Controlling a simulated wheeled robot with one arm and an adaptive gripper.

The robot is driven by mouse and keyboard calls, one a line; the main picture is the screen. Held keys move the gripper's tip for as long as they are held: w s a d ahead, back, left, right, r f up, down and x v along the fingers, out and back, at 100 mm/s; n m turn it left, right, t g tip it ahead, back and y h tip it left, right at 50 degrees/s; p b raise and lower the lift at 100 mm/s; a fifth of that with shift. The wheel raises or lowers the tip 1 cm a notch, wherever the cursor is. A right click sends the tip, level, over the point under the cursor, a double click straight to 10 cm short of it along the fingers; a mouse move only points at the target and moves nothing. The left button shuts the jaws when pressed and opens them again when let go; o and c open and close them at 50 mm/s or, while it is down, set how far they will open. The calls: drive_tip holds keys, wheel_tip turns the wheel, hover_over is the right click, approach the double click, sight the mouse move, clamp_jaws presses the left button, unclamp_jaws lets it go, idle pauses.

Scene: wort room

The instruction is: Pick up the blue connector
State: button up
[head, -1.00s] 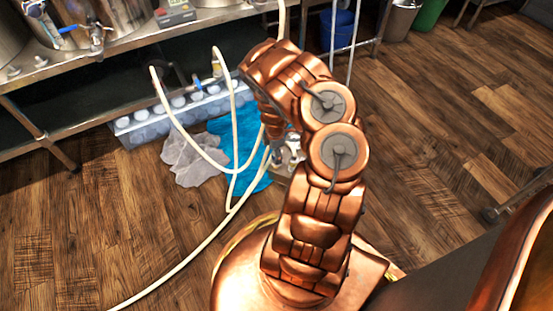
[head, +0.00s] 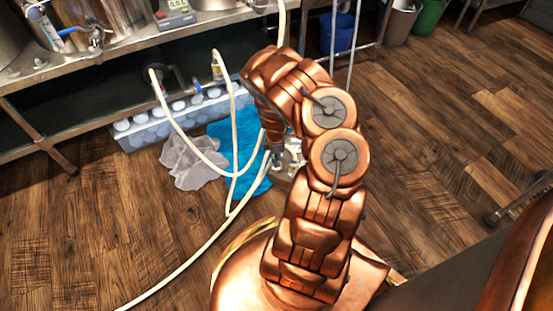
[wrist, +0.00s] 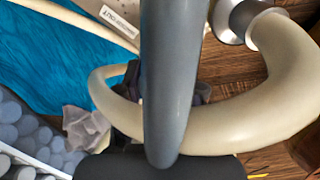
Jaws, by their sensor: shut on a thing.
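My gripper (head: 277,152) hangs low in the head view, beside the blue cloth and among cream hoses, partly hidden by my arm. In the wrist view, the dark parts of my gripper (wrist: 170,92) show only at the edges behind a smooth grey-blue bar (wrist: 172,60) close to the camera. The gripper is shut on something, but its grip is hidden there. A thick cream hose (wrist: 270,85) bends behind the bar and loops left toward the fingers. I cannot make out a blue connector clearly in either view.
A blue cloth (head: 225,130), a grey crumpled cloth (head: 192,162) and a crate of white-capped bottles (head: 150,128) lie left of the gripper. A steel bench (head: 110,62) stands above. A cream hose (head: 185,268) crosses the floor.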

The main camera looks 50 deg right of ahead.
clamp_jaws()
wheel_tip(320, 180, up, 10)
drive_tip(key=p, duration=0.5)
drive_tip(key=shift+p, duration=0.3)
drive_tip(key=shift+r, duration=0.1)
drive_tip(key=shift+r+p, duration=1.85)
drive_tip(key=shift+r, duration=0.25)
